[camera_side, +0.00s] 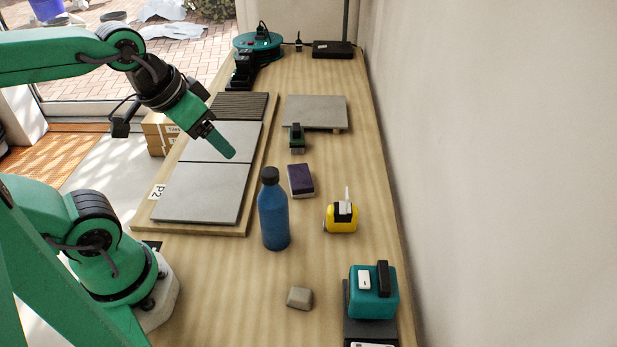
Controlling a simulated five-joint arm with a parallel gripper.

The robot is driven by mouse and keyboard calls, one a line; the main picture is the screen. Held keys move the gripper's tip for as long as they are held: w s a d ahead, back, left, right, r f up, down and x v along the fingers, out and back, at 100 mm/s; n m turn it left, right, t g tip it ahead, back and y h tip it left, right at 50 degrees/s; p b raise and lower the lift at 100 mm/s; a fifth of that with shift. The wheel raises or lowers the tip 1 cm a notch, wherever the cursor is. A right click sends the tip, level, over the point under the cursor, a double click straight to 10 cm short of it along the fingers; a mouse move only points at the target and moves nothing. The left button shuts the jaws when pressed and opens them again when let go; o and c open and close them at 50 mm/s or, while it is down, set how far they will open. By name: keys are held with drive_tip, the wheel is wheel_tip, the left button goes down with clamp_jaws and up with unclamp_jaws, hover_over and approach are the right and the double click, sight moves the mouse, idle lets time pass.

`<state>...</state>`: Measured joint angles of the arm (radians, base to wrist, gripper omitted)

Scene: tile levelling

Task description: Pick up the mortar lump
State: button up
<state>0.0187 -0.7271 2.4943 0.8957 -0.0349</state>
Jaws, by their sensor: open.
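The mortar lump (299,298) looks like a small grey-beige block with rounded edges. It lies on the bare wooden bench at the front, below the blue bottle and left of the teal device. My gripper (226,152) is open and empty. It hangs above the grey tiles on the board, well behind and to the left of the lump. Its fingers overlap in this view, so the gap between them is hard to see.
A blue bottle (274,212) stands between my gripper and the lump. A yellow tape measure (341,217), a dark purple block (301,180) and a teal device (373,292) are to the right. The tile board (246,217) lies left. Bench around the lump is clear.

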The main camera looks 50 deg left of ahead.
drive_tip(key=n+g, duration=0.5)
drive_tip(key=n, duration=0.1)
hover_over(300, 293)
drive_tip(key=f, duration=1.5)
drive_tip(key=shift+w+a+f, duration=0.1)
drive_tip(key=shift+a+f, duration=0.15)
drive_tip(key=shift+a, duration=0.15)
drive_tip(key=shift+d+f+n, duration=0.25)
drive_tip(key=shift+n, duration=0.15)
drive_tip(key=shift+f, duration=1.3)
drive_tip(key=shift+f, duration=0.1)
drive_tip(key=shift+d+f, duration=0.15)
drive_tip(key=shift+f, duration=2.35)
